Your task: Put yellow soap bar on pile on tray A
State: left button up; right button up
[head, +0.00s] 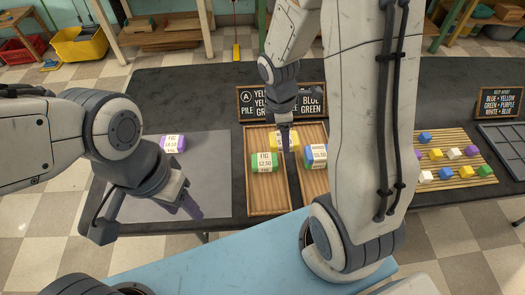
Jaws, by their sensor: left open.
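A yellow soap bar (277,142) is at the back part of tray A (262,208), a slatted wooden tray. A green soap bar (264,163) with a paper label lies in front of it. My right gripper (286,148) points down at the yellow bar, its dark finger overlapping the bar's right part. Its other finger is hidden, so I cannot tell whether it grips the bar. My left gripper (150,222) is open and empty, low over the front of the grey mat, well left of tray A.
A purple soap bar (172,143) lies on the grey mat (215,175). A second wooden tray (313,184) holds a blue soap bar (316,155), partly hidden by my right arm. Chalkboard signs (250,106) stand behind. Several coloured cubes lie on a slatted board (478,178) at right.

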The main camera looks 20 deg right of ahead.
send_over(265, 160)
notch_tip(265, 160, down, 3)
jog(key=shift+w+f, duration=0.1)
jog(key=shift+a+f+b, duration=0.15)
jog(key=shift+f+b, duration=0.25)
jog(key=shift+f, duration=1.6)
jog(key=shift+f, duration=0.1)
jog(key=shift+f, duration=0.15)
jog(key=o, duration=1.5)
jog(key=shift+c, duration=0.2)
